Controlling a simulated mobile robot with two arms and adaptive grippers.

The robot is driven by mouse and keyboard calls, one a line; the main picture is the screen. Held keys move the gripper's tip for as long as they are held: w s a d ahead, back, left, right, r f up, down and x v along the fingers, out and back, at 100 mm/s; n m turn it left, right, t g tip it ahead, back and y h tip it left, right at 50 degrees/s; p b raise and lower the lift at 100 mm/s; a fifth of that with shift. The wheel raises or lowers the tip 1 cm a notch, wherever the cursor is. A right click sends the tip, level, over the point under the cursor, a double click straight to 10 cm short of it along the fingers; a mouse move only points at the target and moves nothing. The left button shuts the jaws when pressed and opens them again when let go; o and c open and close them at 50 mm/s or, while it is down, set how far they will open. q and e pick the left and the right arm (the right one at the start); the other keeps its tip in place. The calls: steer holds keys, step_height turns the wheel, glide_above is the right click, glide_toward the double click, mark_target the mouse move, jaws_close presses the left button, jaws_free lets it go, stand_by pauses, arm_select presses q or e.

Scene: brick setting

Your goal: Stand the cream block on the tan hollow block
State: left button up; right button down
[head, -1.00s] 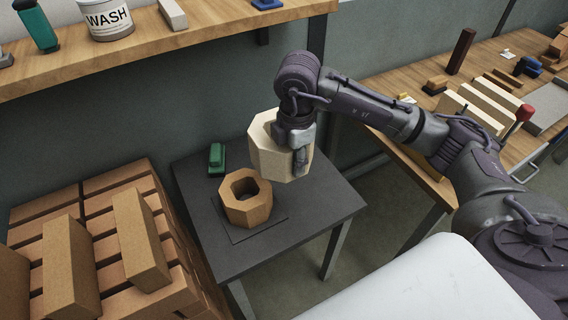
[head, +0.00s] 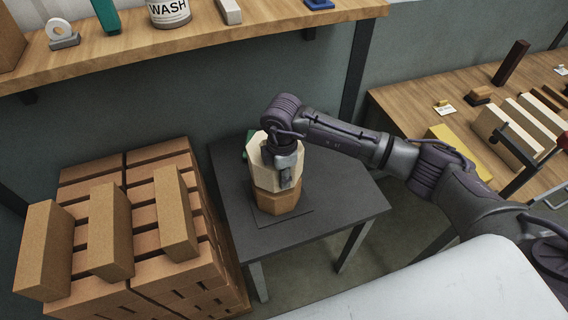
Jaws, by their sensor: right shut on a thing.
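The cream block (head: 262,176) is a faceted, pale block, upright above the tan hollow block (head: 277,203) in the head view. Its lower edge meets the top of the tan block in the picture; I cannot tell whether they touch. The tan block sits on a thin dark mat on the dark grey table, its hole now hidden. My right gripper (head: 287,172) is shut on the cream block from above and its near side. My left gripper is not in view.
A green object (head: 250,146) stands behind the cream block, partly hidden. Stacked bricks (head: 150,245) rise left of the dark table (head: 335,207). A wooden shelf (head: 215,42) runs above at the back. A workbench (head: 400,95) with blocks is at the right.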

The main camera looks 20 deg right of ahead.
steer(key=shift+w+f, duration=0.1)
steer(key=shift+f, duration=0.2)
steer(key=shift+f, duration=0.4)
steer(key=shift+f+b, duration=0.25)
steer(key=shift+b, duration=0.2)
steer(key=c, duration=0.7)
jaws_free()
steer(key=shift+c, duration=0.2)
